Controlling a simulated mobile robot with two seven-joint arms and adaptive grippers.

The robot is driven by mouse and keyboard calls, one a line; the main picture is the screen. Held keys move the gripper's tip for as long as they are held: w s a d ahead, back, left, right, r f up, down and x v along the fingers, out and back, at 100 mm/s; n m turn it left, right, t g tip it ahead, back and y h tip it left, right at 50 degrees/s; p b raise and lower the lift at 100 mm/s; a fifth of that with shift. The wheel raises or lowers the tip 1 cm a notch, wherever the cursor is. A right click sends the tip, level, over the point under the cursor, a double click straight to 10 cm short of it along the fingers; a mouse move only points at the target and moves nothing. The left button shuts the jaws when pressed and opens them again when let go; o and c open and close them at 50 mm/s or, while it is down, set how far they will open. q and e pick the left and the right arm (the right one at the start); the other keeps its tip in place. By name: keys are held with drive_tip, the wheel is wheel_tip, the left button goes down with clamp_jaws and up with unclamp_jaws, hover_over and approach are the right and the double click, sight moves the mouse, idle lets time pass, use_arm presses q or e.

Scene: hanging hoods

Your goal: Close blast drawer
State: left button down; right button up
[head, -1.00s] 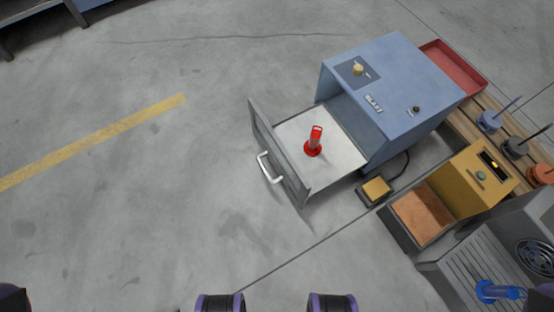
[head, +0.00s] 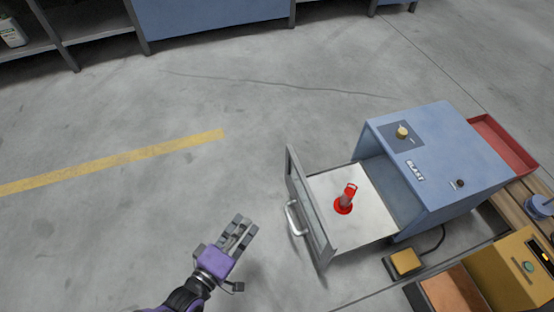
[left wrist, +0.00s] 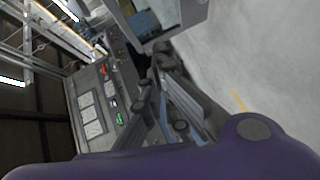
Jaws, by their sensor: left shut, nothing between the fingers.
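The blue blast cabinet (head: 446,150) stands at the right in the head view, with "BLAST" lettered on its top. Its drawer (head: 375,231) is pulled out toward the left. The drawer's grey front panel (head: 308,218) carries a white bar handle (head: 293,217). A red item with a round base (head: 344,202) stands in the drawer. My left gripper (head: 243,227) is shut and empty, left of the handle and apart from it. In the left wrist view its fingers (left wrist: 172,100) show dark. My right gripper is not in view.
A yellow box (head: 500,275) with an open front and a small yellow pedal (head: 405,262) lie below the cabinet. A red tray (head: 503,143) sits behind it. A blue bench (head: 210,18) stands at the top. The floor left of the drawer is clear.

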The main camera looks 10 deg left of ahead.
use_arm(q)
drive_tip(key=w+d+r+n+t+b, duration=0.1)
drive_tip(key=w+d+b, duration=0.1)
drive_tip(key=w, duration=0.8)
drive_tip(key=w+d+r+n+t+b, duration=0.1)
drive_tip(key=w+d+r+n+b, duration=0.1)
drive_tip(key=w, duration=0.8)
drive_tip(key=shift+d, duration=0.65)
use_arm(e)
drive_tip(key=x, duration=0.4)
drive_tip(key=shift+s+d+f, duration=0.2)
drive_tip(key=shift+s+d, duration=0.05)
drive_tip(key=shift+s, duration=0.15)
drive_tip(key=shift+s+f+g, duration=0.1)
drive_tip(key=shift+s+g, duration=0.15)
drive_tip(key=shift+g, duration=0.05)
use_arm(q)
drive_tip(key=shift+d, duration=0.1)
